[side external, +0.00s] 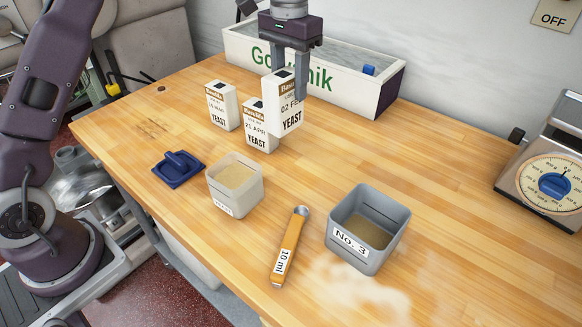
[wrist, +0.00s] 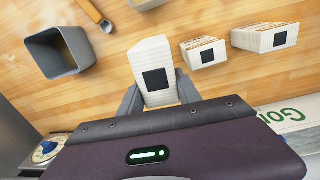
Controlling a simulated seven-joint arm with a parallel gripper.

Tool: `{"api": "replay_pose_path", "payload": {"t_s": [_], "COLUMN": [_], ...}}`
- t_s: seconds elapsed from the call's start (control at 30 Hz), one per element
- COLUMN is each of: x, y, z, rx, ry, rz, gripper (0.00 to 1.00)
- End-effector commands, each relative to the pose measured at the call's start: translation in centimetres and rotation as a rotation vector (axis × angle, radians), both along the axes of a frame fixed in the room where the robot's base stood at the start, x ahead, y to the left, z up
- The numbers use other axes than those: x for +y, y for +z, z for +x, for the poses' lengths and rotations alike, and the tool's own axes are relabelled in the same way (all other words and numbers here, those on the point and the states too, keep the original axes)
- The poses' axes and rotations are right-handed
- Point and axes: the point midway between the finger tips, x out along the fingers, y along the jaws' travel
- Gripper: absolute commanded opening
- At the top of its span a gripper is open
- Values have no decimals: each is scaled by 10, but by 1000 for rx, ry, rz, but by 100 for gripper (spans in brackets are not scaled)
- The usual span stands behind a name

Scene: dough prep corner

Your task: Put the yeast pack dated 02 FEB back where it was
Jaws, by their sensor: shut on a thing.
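My gripper (side external: 293,62) is shut on the yeast pack dated 02 FEB (side external: 289,116), a white carton with a brown band. The pack looks upright and raised above the table. In the wrist view the held pack (wrist: 151,58) shows its top with a dark square, between the fingers. The pack dated 21 APR (side external: 257,128) stands just left of it, partly overlapped in the side view. Another yeast pack (side external: 221,106) stands farther left; its date is hard to read. Both standing packs show in the wrist view, one nearer (wrist: 205,52) and one farther (wrist: 265,38).
A white planter box (side external: 340,88) stands behind the gripper. In front are a lidless tub (side external: 236,199), a blue lid (side external: 178,172), a 10 ml spoon (side external: 289,249) and a grey No. 3 bin (side external: 384,212). A scale (side external: 551,180) stands at right. Table right of the held pack is clear.

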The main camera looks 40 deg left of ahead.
Motion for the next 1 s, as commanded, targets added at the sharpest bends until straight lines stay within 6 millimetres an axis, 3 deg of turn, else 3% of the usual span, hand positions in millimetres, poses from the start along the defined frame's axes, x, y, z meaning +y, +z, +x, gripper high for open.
{"api": "replay_pose_path", "payload": {"t_s": [0.03,0.17,0.3,0.6,0.97,1.0], "x": [-13,-28,-29,-29,-29,-29], "y": [-5,-21,-55,-108,-114,-115], "z": [6,13,13,13,14,14], "rx": [-2,-8,-6,-9,-11,-12], "ry": [13,48,54,52,51,51], "rz": [8,22,22,22,21,21], "gripper": [0,0,0,0,0,42]}}
